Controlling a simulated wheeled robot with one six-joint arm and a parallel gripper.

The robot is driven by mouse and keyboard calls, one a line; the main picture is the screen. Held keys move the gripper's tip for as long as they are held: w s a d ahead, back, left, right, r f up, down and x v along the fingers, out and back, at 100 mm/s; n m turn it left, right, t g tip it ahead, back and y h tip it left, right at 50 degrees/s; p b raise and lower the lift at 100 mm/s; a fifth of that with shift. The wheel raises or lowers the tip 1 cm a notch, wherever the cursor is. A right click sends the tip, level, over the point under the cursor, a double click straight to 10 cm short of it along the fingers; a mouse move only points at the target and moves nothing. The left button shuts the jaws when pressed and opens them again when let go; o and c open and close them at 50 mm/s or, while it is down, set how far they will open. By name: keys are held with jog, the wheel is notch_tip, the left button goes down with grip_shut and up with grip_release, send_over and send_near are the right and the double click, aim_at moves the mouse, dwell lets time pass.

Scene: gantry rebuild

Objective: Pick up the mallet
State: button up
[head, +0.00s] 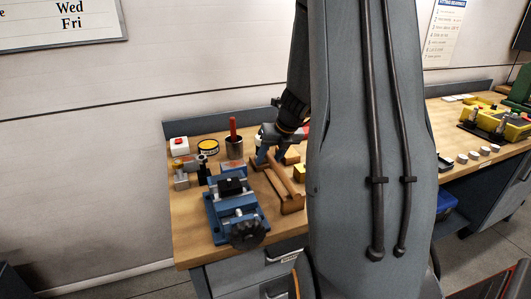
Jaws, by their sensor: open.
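A brown wooden piece (284,184) lies on the workbench to the right of the blue vise; it looks like the mallet, but its outline is partly hidden and I cannot clearly tell its head from its handle. My gripper (268,152) is open, pointing down at the far end of this wooden piece. I cannot tell whether the fingers touch it. My own grey arm fills the middle of the view and hides the bench to the right.
A blue vise (218,218) with a dark round wheel stands at the bench's front. A grey cup with a red handle (233,130), a yellow tin (208,147) and a white box with a red button (178,146) stand behind. A second bench (455,135) is at right.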

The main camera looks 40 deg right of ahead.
jog(key=shift+c, duration=0.2)
grip_shut()
jog(key=shift+r, duration=0.15)
